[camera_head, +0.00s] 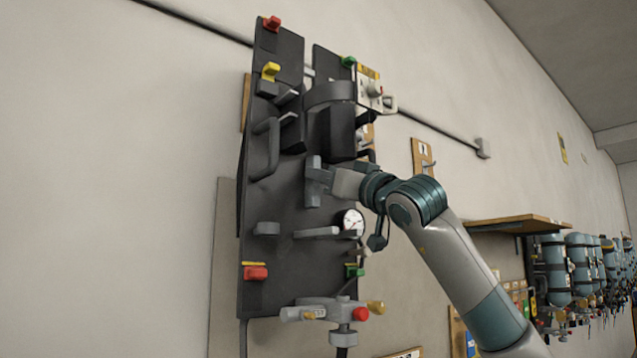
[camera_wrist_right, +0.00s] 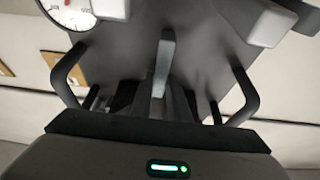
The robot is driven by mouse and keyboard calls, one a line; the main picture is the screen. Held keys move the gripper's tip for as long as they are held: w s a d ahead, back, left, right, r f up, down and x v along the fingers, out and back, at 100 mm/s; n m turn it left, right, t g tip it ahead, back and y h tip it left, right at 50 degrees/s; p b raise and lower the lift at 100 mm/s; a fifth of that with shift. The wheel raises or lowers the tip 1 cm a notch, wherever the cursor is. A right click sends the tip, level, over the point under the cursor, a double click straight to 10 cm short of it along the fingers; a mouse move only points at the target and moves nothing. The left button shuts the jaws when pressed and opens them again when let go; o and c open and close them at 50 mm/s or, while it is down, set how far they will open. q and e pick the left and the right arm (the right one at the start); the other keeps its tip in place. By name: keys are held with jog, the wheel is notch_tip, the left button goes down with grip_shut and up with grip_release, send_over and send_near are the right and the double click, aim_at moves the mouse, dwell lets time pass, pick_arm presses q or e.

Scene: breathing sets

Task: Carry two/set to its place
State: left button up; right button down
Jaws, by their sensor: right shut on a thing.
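The breathing set (camera_head: 283,205) is a tall dark backplate, slightly tilted, in the middle of the head view. It carries red, yellow and green knobs, black handles, a round white gauge (camera_head: 353,222) and a grey valve piece at its bottom end. My right gripper (camera_head: 319,178) is at the middle of the plate, shut on a grey grip piece of the set. In the right wrist view the plate (camera_wrist_right: 205,60) fills the middle, with a grey bar in front of it and a curved black handle on each side. The fingertips are partly hidden. My left gripper is not in view.
A dark rail (camera_head: 440,136) runs across the pale wall behind the set. A wooden shelf (camera_head: 515,222) sticks out at right, with several blue-green cylinders (camera_head: 556,270) racked beyond it. Small wooden plaques (camera_head: 422,158) hang near the set. The wall at left is bare.

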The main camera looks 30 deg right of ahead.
jog(key=shift+s+r, duration=0.15)
jog(key=shift+r, duration=0.1)
jog(key=shift+w+p, duration=0.2)
jog(key=shift+p, duration=0.15)
jog(key=shift+w+a+f+p, duration=0.15)
jog(key=shift+w+p, duration=0.4)
jog(key=shift+w, duration=0.75)
jog(key=shift+w+a+f+p, duration=0.1)
jog(key=shift+w+a+p, duration=0.3)
jog(key=shift+w, duration=0.95)
jog(key=shift+w+a+f+p, duration=0.1)
jog(key=shift+w+p, duration=0.6)
jog(key=shift+w, duration=0.7)
jog(key=shift+a, duration=0.1)
